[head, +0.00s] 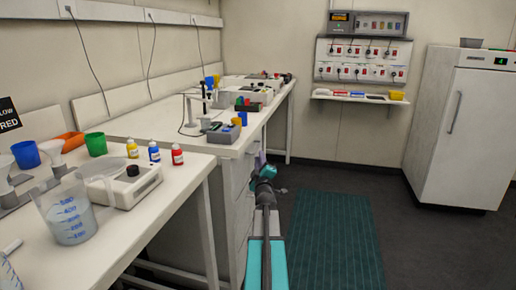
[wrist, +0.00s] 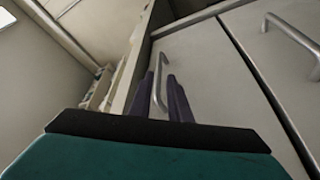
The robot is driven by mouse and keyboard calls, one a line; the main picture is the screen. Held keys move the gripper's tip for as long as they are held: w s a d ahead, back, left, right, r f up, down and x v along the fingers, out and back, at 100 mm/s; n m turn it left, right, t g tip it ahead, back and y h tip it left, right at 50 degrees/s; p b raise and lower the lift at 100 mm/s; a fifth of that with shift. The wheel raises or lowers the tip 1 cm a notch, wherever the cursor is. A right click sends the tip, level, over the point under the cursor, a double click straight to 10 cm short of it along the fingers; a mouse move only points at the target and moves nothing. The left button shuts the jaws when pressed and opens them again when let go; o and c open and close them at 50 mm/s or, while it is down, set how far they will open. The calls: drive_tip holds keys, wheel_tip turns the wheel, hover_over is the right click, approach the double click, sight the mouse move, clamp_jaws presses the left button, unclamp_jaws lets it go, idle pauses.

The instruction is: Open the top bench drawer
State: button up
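The bench drawers (head: 240,188) are under the far white bench, with their fronts facing right in the head view. In the wrist view, the top drawer front (wrist: 205,65) lies beside the bench edge and looks closed. Its silver bar handle (wrist: 158,85) is at the picture's middle. In the head view, my arm reaches along the drawer fronts and the fingertips are hard to make out.
A second drawer handle (wrist: 292,38) is at the right in the wrist view. The near bench (head: 190,190) holds a beaker (head: 68,212), cups and small bottles. A green mat (head: 335,240) lies on open floor right of my arm. A white fridge (head: 465,125) stands farther right.

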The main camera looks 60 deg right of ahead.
sight(258, 146)
drive_tip(key=shift+b+x, duration=0.4)
drive_tip(key=shift+x, duration=4.35)
drive_tip(key=shift+c, duration=0.3)
clamp_jaws()
